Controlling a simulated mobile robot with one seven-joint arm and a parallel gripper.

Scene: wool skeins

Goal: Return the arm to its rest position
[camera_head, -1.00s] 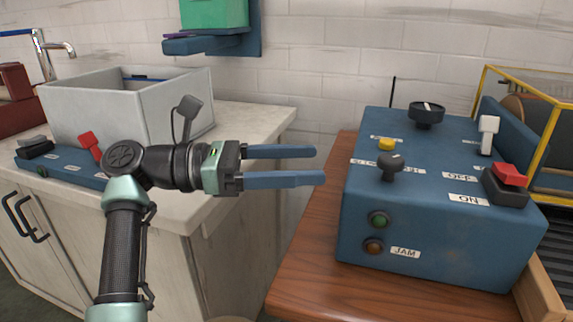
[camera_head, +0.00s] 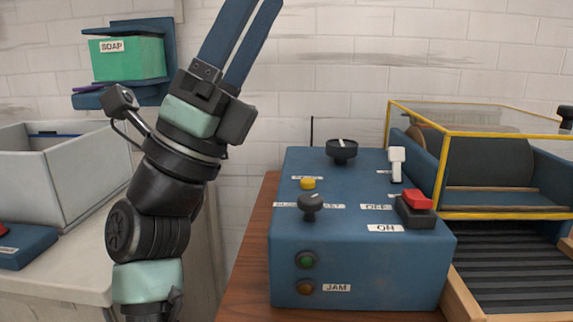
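My gripper (camera_head: 248,35) points upward at the upper middle of the head view, with two blue fingers. The fingers run side by side with a gap between them, and their tips reach the top edge of the picture. Nothing shows between them. My arm stands nearly upright left of the blue control box (camera_head: 365,262), apart from it. It hides part of the wall and the counter's right end.
The box carries knobs, a yellow button (camera_head: 308,183) and a red switch (camera_head: 417,200). A yellow-framed machine (camera_head: 440,175) stands to its right. A grey bin (camera_head: 75,180) sits on the left counter. A green soap box (camera_head: 127,60) hangs on the wall.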

